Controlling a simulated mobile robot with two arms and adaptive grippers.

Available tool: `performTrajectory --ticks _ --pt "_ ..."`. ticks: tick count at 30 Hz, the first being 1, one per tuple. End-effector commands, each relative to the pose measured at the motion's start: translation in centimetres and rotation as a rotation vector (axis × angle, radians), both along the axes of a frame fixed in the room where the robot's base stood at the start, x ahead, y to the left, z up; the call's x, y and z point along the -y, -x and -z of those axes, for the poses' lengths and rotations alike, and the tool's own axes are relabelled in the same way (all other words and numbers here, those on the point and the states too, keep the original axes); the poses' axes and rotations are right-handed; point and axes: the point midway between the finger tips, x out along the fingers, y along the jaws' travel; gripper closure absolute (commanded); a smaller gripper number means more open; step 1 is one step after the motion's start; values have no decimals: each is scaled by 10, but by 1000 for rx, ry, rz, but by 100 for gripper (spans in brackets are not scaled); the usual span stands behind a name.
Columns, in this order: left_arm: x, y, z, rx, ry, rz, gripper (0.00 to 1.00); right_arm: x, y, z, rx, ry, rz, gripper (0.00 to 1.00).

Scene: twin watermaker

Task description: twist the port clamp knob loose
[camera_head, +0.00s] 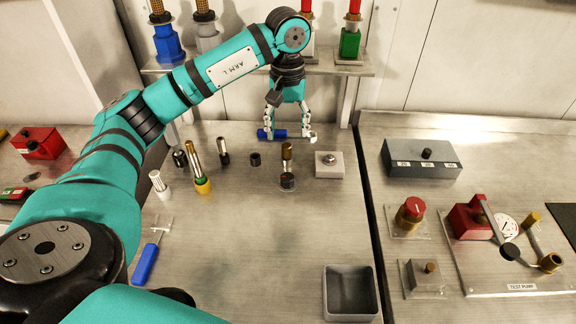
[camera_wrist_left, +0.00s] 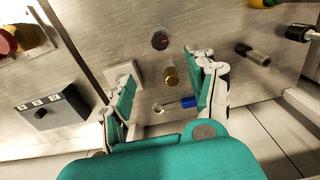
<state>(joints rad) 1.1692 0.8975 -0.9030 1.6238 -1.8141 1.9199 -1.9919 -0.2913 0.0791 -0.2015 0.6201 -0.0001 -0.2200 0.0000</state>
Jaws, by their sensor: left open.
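I cannot tell for sure which part is the port clamp knob. A brass knob-like piece (camera_head: 287,151) stands on the bench just below my left gripper (camera_head: 289,136) in the head view. It also shows in the left wrist view (camera_wrist_left: 171,76), between the fingers and not touched. A round black piece (camera_head: 288,181) sits just nearer than it; its top shows a small red mark in the wrist view (camera_wrist_left: 159,40). My left gripper is open and empty, pointing down. A blue-handled tool (camera_head: 278,134) lies behind the brass piece by the fingertips. My right gripper is out of view.
A pale block (camera_head: 336,171) sits right of the brass piece. Several upright fittings stand to the left. A grey open bin (camera_head: 373,292) is at the front. A grey labelled box (camera_head: 421,160) and a test pump (camera_head: 470,219) are on the right bench. The middle front is clear.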

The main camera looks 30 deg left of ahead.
Motion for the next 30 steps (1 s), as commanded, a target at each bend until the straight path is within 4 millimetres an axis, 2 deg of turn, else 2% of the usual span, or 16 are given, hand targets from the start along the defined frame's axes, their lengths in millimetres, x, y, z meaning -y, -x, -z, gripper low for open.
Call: performTrajectory --ticks 3,7,15,21,25,30 --pt "0 2 18 -6 0 0 42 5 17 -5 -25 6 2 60" --pt "0 2 45 -7 0 0 42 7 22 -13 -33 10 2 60" --pt "0 2 105 -8 0 -1 42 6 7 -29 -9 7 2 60" --pt "0 2 141 -5 1 -1 42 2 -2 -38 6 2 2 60" --pt "0 1 156 -3 1 0 42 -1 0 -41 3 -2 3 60" --pt "0 1 165 -2 0 0 42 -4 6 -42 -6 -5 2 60"
